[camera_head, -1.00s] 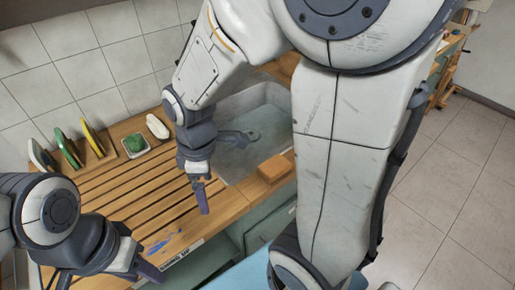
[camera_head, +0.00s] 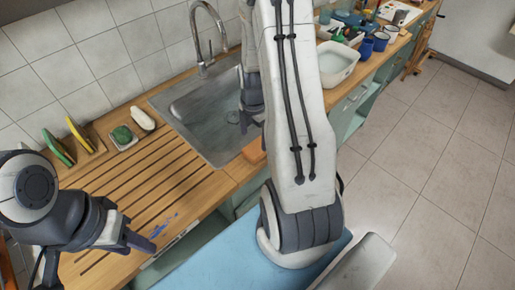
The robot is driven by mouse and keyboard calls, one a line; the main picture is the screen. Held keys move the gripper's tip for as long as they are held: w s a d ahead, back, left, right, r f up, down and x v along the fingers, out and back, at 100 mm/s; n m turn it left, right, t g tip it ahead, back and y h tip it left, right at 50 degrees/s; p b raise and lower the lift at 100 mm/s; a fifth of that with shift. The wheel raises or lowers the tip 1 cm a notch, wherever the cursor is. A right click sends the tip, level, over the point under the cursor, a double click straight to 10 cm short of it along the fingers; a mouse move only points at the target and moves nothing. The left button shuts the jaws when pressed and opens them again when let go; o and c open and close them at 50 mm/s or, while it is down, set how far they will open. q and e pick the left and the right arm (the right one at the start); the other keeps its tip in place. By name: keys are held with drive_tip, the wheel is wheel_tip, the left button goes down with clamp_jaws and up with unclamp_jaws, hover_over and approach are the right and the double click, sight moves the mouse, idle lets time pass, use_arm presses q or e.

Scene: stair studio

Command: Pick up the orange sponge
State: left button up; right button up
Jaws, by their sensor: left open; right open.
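The orange sponge (camera_head: 253,152) lies on the wooden counter at the front edge of the sink, partly hidden behind my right arm. My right gripper (camera_head: 246,121) shows over the sink, left of the arm link and beyond the sponge in the picture. It is open, though its fingers are only partly visible, and it looks apart from the sponge. My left gripper (camera_head: 138,243) is open and empty at the lower left, by the front edge of the slatted drainer, well away from the sponge.
The grey sink (camera_head: 190,105) has a tall tap (camera_head: 204,50) behind it. A rack with plates (camera_head: 80,134), a green scrubber (camera_head: 122,134) and a white oval item (camera_head: 143,118) stand at the left. A white basin (camera_head: 338,62) and blue mugs (camera_head: 381,41) are at the right.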

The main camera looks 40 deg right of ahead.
sight(257, 147)
drive_tip(key=f+p, duration=0.1)
drive_tip(key=f, duration=0.1)
drive_tip(key=d+f, duration=0.1)
drive_tip(key=f, duration=0.1)
drive_tip(key=shift+s+d+f+p, duration=0.1)
drive_tip(key=shift+s+f+p, duration=0.1)
drive_tip(key=shift+p, duration=0.2)
drive_tip(key=shift+w+f, duration=0.1)
drive_tip(key=shift+f, duration=0.35)
drive_tip(key=c, duration=1.2)
